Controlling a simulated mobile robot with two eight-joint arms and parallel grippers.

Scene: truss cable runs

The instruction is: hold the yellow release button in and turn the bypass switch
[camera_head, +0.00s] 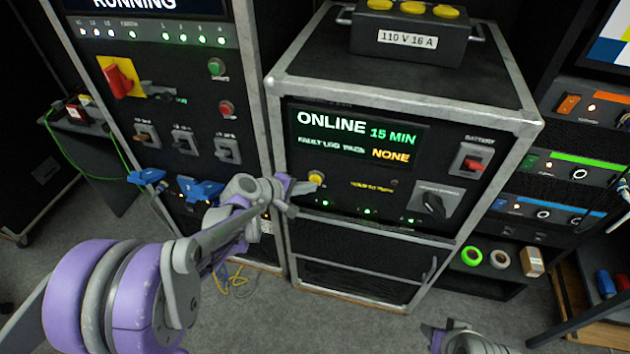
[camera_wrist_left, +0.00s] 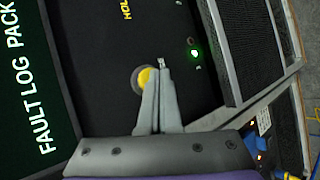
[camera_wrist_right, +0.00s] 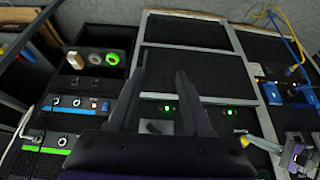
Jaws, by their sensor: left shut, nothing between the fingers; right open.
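The yellow release button (camera_head: 316,177) is on the black front panel of the middle cabinet, under the display. My left gripper (camera_head: 313,187) is shut and empty, its fingertips at the button. In the left wrist view the yellow button (camera_wrist_left: 146,78) shows beside and partly behind the shut fingers (camera_wrist_left: 161,66); whether it is pressed in cannot be told. The bypass switch (camera_head: 434,205) is a black rotary knob on a grey plate at the panel's right. My right gripper (camera_head: 438,332) is low in front of the cabinet; its fingers (camera_wrist_right: 162,72) are open and empty.
The display (camera_head: 357,143) reads ONLINE, 15 MIN and NONE. A battery switch (camera_head: 473,162) with a red part sits above the bypass switch. A tall cabinet with blue plugs (camera_head: 200,190) stands left, and a rack (camera_head: 560,165) right.

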